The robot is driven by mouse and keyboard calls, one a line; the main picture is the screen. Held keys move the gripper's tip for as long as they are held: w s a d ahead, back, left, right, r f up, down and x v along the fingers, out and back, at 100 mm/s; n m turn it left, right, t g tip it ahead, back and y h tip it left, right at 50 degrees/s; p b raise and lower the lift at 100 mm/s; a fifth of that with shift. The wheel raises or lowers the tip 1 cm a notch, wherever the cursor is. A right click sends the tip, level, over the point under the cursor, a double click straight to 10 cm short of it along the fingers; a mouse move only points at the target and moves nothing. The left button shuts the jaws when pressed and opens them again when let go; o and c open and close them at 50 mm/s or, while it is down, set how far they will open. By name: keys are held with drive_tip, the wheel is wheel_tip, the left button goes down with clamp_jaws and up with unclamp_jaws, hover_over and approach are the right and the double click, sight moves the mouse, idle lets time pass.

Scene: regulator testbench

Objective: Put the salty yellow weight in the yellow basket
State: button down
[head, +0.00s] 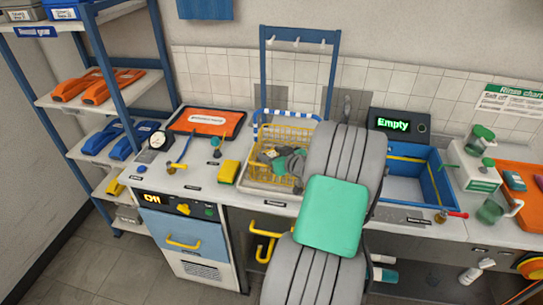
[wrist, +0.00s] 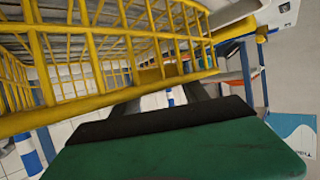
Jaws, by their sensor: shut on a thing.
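The yellow basket (head: 258,132) is a wire basket standing on the counter, with a blue and white striped bar along its back. My gripper (head: 272,154) is at the basket, over or within its opening, partly hidden by my own arm. In the wrist view, my gripper (wrist: 165,88) has a green body and dark fingers, with the basket wires (wrist: 85,97) close above it.
A yellow sponge-like block (head: 229,171) stands left of the basket. An orange tray (head: 207,122) lies behind it. A blue sink bin (head: 434,178) and the "Empty" display (head: 398,124) are right of my arm. A blue rack (head: 300,35) with hooks rises behind the basket.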

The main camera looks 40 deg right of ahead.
drive_tip(key=shift+f, duration=0.25)
